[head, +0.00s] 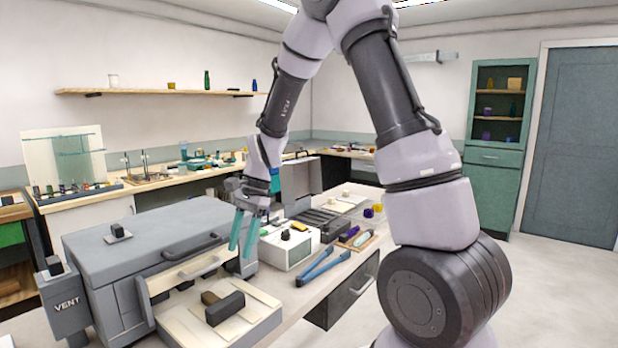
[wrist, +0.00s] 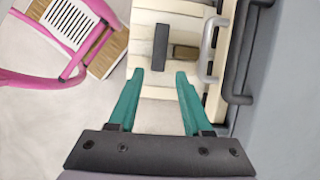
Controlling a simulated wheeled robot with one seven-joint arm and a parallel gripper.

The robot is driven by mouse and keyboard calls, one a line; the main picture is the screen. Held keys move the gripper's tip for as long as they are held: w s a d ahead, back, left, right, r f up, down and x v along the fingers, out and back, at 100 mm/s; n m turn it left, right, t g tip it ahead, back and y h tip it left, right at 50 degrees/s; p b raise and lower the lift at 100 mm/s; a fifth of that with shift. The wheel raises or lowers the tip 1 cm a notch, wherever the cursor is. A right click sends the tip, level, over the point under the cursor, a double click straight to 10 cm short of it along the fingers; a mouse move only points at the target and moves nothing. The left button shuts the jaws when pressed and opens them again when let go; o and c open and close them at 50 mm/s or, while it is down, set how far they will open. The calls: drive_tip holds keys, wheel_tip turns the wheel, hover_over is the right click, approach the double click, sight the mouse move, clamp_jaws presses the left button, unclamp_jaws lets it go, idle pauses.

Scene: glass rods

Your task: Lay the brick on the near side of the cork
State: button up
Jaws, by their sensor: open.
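A long dark grey block (head: 225,308), which I take for the brick, lies on a pale slab (head: 262,301) in front of the grey kiln. A smaller brown block (head: 211,297), possibly the cork, lies just behind it and is partly hidden by it. The wrist view shows the dark block (wrist: 161,47) and the brown block (wrist: 186,52) side by side, close together. My gripper (head: 241,249) is open and empty, its teal fingers pointing down above the slab's back right. In the wrist view the fingertips (wrist: 160,74) stop short of the dark block.
The grey kiln (head: 150,240) stands right behind the slab, with a bar handle (wrist: 208,45) close by. Blue tongs (head: 323,267) and a white box (head: 288,250) lie to the right on the bench. A pink chair (wrist: 60,75) stands below the slab's edge.

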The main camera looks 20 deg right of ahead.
drive_tip(key=s+d+r+n+t, duration=0.2)
drive_tip(key=s+d+r, duration=0.3)
drive_tip(key=r, duration=0.3)
drive_tip(key=s+d+r+n+t+h, duration=0.1)
drive_tip(key=s+d+r+n+t, duration=0.1)
drive_tip(key=s+d+r+t, duration=0.2)
drive_tip(key=s+d+r+n+t, duration=0.2)
drive_tip(key=s+d+r, duration=0.4)
drive_tip(key=d+r, duration=0.3)
wheel_tip(320, 180, up, 3)
drive_tip(key=shift+f+n+t+h, duration=0.1)
drive_tip(key=shift+n+t+h, duration=0.3)
drive_tip(key=shift+t, duration=0.2)
